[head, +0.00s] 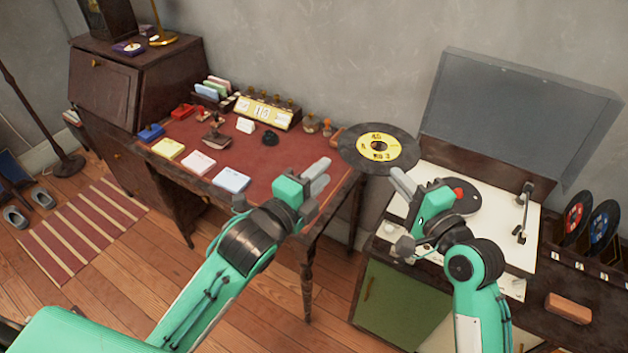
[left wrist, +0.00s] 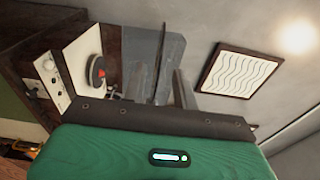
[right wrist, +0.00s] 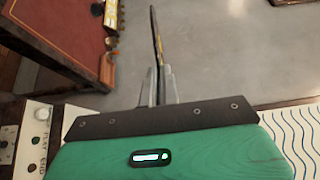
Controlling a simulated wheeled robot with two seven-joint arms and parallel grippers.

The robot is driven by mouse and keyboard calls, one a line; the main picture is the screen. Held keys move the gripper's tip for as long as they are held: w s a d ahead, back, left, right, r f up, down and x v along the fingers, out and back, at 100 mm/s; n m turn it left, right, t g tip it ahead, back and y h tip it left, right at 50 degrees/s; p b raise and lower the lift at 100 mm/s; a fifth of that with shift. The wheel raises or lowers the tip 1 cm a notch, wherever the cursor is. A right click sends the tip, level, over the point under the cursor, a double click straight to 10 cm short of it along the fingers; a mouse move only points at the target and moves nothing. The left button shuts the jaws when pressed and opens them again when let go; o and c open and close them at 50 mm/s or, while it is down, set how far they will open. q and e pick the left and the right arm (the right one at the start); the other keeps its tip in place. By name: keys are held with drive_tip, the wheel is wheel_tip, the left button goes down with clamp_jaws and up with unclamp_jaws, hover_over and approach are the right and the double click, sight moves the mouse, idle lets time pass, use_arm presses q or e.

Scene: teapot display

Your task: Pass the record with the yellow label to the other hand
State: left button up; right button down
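The black record with the yellow label (head: 380,146) is held in the air above the gap between the desk and the turntable cabinet. My right gripper (head: 399,183) is shut on its near right edge. In the right wrist view the record (right wrist: 155,38) shows edge-on between the closed fingers (right wrist: 161,85). My left gripper (head: 321,173) is open and empty, left of the record and a little apart from it in the head view. In the left wrist view the record (left wrist: 161,55) shows edge-on, in line with the gap between the spread fingers (left wrist: 159,88).
A turntable (head: 480,205) with a raised lid (head: 515,115) stands right. Records with red (head: 573,218) and blue (head: 603,224) labels stand in a rack. The desk (head: 300,150) at left holds a calendar (head: 264,110) and several small items.

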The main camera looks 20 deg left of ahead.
sight(348, 147)
use_arm(q)
drive_tip(key=x, duration=1)
drive_tip(key=shift+w+d, duration=0.1)
drive_tip(key=shift+w, duration=0.15)
drive_tip(key=shift+c, duration=0.4)
drive_tip(key=shift+f, duration=0.1)
clamp_jaws()
use_arm(e)
drive_tip(key=c, duration=1.6)
unclamp_jaws()
